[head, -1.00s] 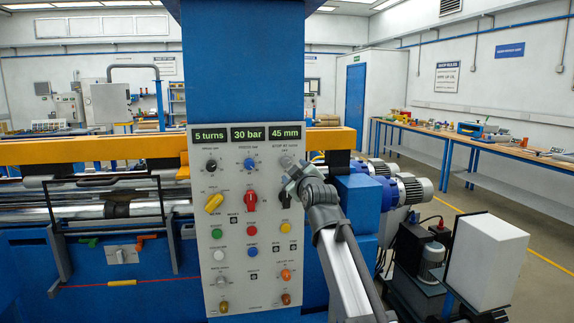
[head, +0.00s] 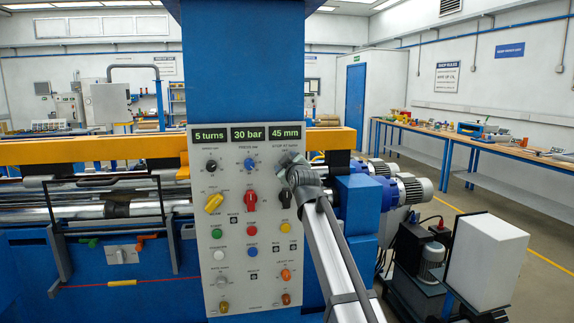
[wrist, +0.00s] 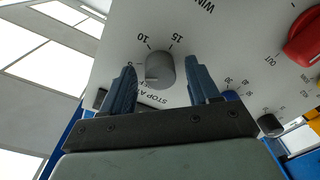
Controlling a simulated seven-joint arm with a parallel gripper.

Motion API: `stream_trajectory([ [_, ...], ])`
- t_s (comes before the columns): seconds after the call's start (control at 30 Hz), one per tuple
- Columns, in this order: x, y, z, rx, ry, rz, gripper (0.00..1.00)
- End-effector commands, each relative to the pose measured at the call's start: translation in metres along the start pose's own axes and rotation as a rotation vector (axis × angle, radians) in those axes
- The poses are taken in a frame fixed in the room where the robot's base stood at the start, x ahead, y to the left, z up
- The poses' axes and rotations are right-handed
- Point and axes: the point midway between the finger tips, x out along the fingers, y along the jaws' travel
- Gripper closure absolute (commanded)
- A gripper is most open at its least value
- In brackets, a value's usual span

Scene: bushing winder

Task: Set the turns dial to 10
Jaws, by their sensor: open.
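The turns dial (head: 211,166) is a small black knob under a green display (head: 209,135) that reads 5 turns, at the panel's upper left. In the wrist view a dark knob (wrist: 270,125) at lower right looks like it. My gripper (head: 290,166) is at the panel's upper right, under the 45 mm display. In the wrist view, my gripper (wrist: 163,72) is open, with a finger on each side of a grey knob (wrist: 160,68) and a gap to both. Upside-down STOP AT lettering and marks 10 and 15 show by that knob. In the head view my gripper hides it.
The blue pressure dial (head: 250,164) lies between the turns dial and my gripper. A red selector (head: 251,197), a yellow selector (head: 214,203) and several buttons sit lower on the grey panel (head: 232,285). A yellow beam (head: 90,150) runs left of the panel.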

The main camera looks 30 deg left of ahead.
Motion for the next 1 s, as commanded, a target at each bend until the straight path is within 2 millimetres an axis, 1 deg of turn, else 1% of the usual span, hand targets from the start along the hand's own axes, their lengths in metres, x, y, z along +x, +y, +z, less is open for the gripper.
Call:
stream_trajectory([
  [0.03,-0.0001,0.0,0.0,0.0,0.0,0.0,0.41],
  [0.07,-0.0001,0.0,0.0,0.0,0.0,0.0,0.44],
  [0.6,-0.0002,0.0001,0.0,0.0,0.0,0.0,0.95],
  [0.87,-0.0001,0.0002,0.0,0.027,0.001,0.001,0.95],
  [1.0,-0.0001,0.0003,0.0,0.087,0.003,0.002,0.95],
])
